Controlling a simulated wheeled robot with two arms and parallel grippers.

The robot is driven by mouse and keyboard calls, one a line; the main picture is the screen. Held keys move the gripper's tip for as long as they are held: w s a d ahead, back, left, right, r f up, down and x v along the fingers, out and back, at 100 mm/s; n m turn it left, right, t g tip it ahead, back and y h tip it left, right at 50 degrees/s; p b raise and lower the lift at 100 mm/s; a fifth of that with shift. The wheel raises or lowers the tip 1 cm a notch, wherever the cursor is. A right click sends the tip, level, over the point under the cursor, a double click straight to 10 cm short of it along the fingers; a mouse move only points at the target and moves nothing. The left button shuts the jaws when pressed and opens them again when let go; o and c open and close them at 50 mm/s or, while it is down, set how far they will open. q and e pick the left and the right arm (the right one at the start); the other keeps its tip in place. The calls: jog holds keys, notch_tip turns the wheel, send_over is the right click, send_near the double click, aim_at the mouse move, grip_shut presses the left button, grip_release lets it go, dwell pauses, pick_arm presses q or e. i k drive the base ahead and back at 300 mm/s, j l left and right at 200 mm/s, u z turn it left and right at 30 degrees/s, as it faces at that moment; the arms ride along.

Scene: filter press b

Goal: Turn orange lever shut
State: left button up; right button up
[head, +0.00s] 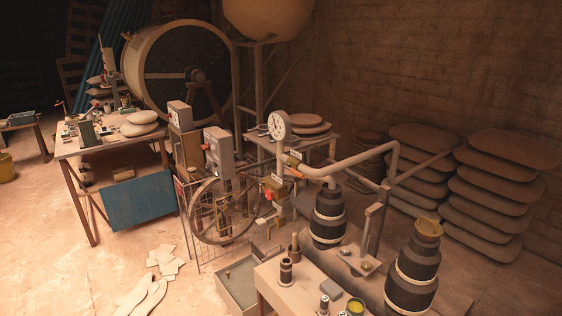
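A small orange lever (295,172) shows on the pipework right of centre, just below the pressure gauge (279,125). It lies close against the pipe, and its exact angle is too small to tell. Below and left of it is an orange-yellow valve body (275,187) with a small red part at its left. A thick pale pipe (345,163) bends right from this spot. Neither of my grippers is in view, and nothing touches the lever.
A large spoked handwheel (222,238) and grey control boxes (219,152) stand left of the valve. Dark ribbed cylinders (327,219) stand to the right. A low bench (284,297) with small containers is in front. Open floor (70,240) lies at left, with scattered pale sheets (167,262).

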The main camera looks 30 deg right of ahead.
aim_at(294, 172)
jog(key=i+l+z, duration=0.1)
jog(key=i+z, duration=0.7)
jog(key=i+j+z, duration=0.2)
jog(key=i+z, duration=0.25)
